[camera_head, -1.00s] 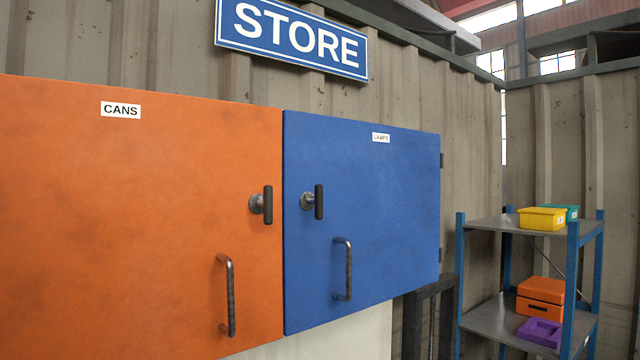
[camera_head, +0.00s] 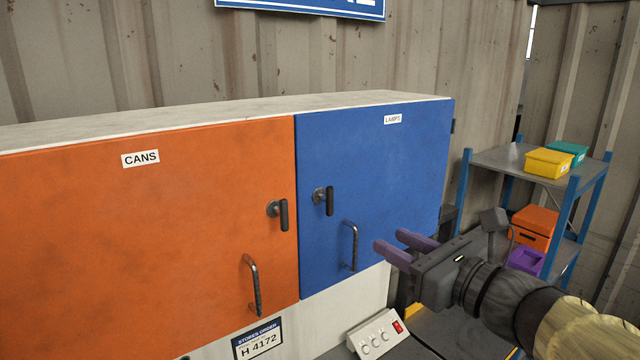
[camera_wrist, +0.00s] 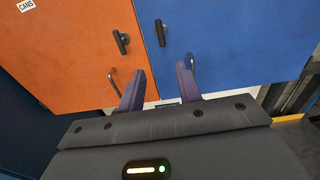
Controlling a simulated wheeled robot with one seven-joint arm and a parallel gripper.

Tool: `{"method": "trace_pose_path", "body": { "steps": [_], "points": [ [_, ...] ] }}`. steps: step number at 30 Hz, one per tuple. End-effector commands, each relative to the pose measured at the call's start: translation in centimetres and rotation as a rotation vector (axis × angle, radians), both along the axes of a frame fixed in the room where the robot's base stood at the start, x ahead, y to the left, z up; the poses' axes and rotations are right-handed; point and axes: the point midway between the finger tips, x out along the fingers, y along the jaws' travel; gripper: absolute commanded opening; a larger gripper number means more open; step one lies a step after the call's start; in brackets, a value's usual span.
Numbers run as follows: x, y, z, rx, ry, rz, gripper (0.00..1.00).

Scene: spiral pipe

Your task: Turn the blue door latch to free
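The blue door (camera_head: 385,180), labelled LAMPS, is closed on the right of the cabinet. Its latch (camera_head: 328,200) is a dark upright bar on a round metal boss near the door's left edge; in the wrist view the latch (camera_wrist: 160,32) shows beyond the fingers. A metal pull handle (camera_head: 351,246) is lower on the same door. My gripper (camera_head: 395,245) is in front of the blue door, right of and below the latch, apart from it. Its two purple fingers stand apart with nothing between them; in the wrist view the gripper (camera_wrist: 160,88) is also empty.
The orange CANS door (camera_head: 150,240) on the left has a similar upright latch (camera_head: 283,214) and a pull handle (camera_head: 252,285). A small control box (camera_head: 375,335) sits below the blue door. A shelf rack (camera_head: 500,158) with several bins stands at the right.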

Motion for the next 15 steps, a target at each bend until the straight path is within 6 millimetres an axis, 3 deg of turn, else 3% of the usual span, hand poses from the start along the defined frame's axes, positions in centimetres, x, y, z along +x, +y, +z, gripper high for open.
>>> {"method": "trace_pose_path", "body": {
  "steps": [2, 15],
  "points": [
    [-0.02, -0.22, 1.09, 0.030, -0.012, -0.009, 0.35],
    [0.20, -0.10, 0.70, 0.029, -0.013, -0.008, 0.35]
  ]
}}
